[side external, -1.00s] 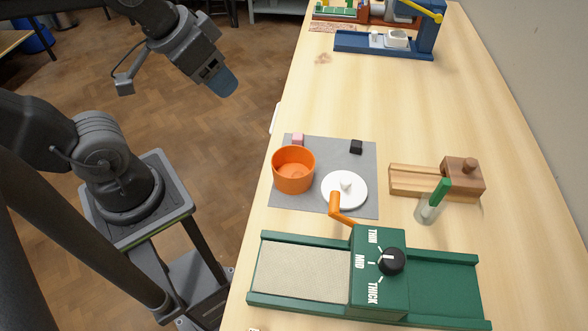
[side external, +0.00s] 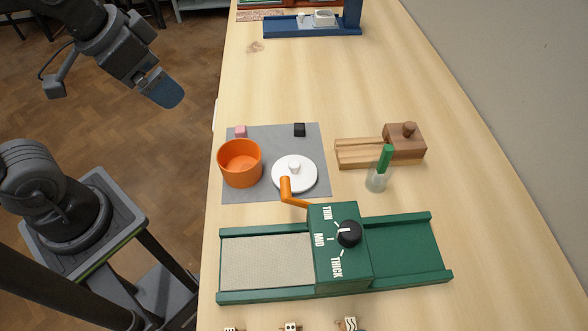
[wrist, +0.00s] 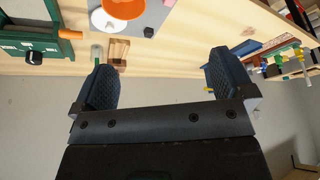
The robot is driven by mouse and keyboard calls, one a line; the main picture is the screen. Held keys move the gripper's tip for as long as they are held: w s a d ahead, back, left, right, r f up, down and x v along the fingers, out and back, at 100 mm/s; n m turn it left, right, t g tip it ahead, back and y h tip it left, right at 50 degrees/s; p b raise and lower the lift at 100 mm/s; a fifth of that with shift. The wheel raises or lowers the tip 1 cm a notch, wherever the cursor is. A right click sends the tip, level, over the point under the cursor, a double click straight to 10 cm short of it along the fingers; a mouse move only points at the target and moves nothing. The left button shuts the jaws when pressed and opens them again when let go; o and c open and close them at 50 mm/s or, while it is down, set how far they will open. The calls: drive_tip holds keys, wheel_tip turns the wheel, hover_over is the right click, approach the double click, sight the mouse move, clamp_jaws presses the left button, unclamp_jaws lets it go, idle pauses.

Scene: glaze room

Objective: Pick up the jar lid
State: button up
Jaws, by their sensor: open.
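The jar lid (side external: 306,180) is a flat white disc with a small knob on top. It lies on a grey mat (side external: 270,190), just right of an open orange jar (side external: 240,163). In the wrist view the lid (wrist: 103,21) shows at the top left beside the jar (wrist: 124,9). My gripper (side external: 166,91) is off the left edge of the table, up and left of the mat and well apart from the lid. In the wrist view its two fingers (wrist: 163,78) are wide apart with nothing between them.
A green machine (side external: 268,262) with an orange crank (side external: 286,190) and dial stands just in front of the mat. A pink cube (side external: 240,131) and a black cube (side external: 300,129) lie along the mat's back. A wooden block tool (side external: 360,153) and a green-handled item in a glass (side external: 377,180) stand right.

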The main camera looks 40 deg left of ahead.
drive_tip(key=w+d+f+m+g+h, duration=0.1)
drive_tip(key=w+d+f+m+g, duration=0.15)
drive_tip(key=w+d+m, duration=0.4)
drive_tip(key=m+g+h, duration=0.1)
drive_tip(key=m+g, duration=0.2)
drive_tip(key=m, duration=0.6)
approach(292, 162)
drive_tip(key=shift+t+h, duration=0.25)
drive_tip(key=shift+h, duration=0.05)
drive_tip(key=x, duration=1)
drive_tip(key=shift+s+a+f, duration=0.15)
drive_tip(key=shift+s+f, duration=0.05)
drive_tip(key=shift+f, duration=0.2)
drive_tip(key=shift+c, duration=0.5)
drive_tip(key=c, duration=0.4)
